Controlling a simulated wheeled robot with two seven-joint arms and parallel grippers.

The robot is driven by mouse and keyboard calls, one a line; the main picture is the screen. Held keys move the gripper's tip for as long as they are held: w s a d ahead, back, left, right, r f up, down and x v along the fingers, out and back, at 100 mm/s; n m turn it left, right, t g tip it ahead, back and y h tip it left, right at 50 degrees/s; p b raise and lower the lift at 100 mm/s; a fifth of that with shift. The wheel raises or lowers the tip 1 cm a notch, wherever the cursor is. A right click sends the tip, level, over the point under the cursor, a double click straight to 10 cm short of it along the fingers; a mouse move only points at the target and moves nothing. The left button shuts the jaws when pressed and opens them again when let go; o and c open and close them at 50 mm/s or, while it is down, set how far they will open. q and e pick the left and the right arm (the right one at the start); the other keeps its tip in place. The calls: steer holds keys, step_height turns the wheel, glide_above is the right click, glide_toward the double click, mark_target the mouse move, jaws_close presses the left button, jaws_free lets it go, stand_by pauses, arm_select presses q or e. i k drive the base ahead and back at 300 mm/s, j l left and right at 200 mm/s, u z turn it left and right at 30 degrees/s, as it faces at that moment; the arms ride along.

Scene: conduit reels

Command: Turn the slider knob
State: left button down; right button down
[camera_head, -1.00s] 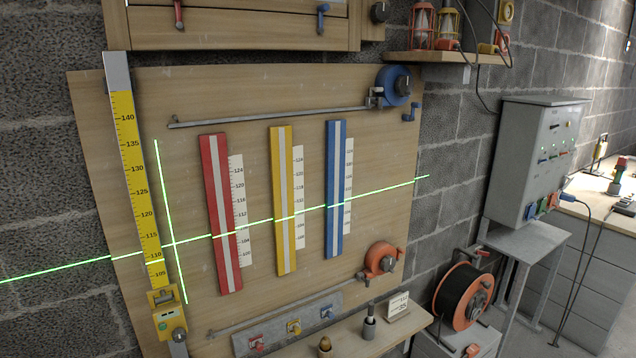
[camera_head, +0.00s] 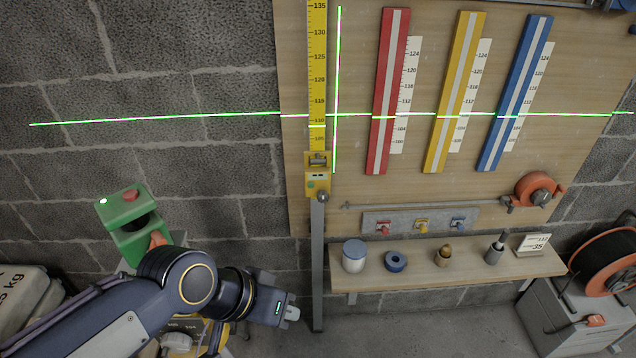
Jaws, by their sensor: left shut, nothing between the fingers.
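The yellow slider (camera_head: 316,176) sits on a vertical post with a yellow ruler (camera_head: 317,70). A small grey round knob (camera_head: 323,197) shows at the slider's lower right corner. A green spot shows on the slider's face. My left gripper (camera_head: 292,313) is at the lower left, below and to the left of the knob and clear of it. It looks shut and empty, pointing right towards the post's lower part. My right gripper is not in view.
A wooden shelf (camera_head: 440,271) holds a jar (camera_head: 354,256), a blue ring (camera_head: 396,261) and other small items. Red, yellow and blue strips hang on the board. A green device (camera_head: 131,222) stands behind my left arm. Wall between arm and slider is clear.

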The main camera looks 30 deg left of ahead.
mark_target(323, 196)
steer(key=k+j+u, duration=0.1)
steer(key=j+u, duration=0.25)
steer(key=j, duration=0.2)
steer(key=k+j+u, duration=0.1)
steer(key=j+u, duration=0.25)
steer(key=j, duration=0.2)
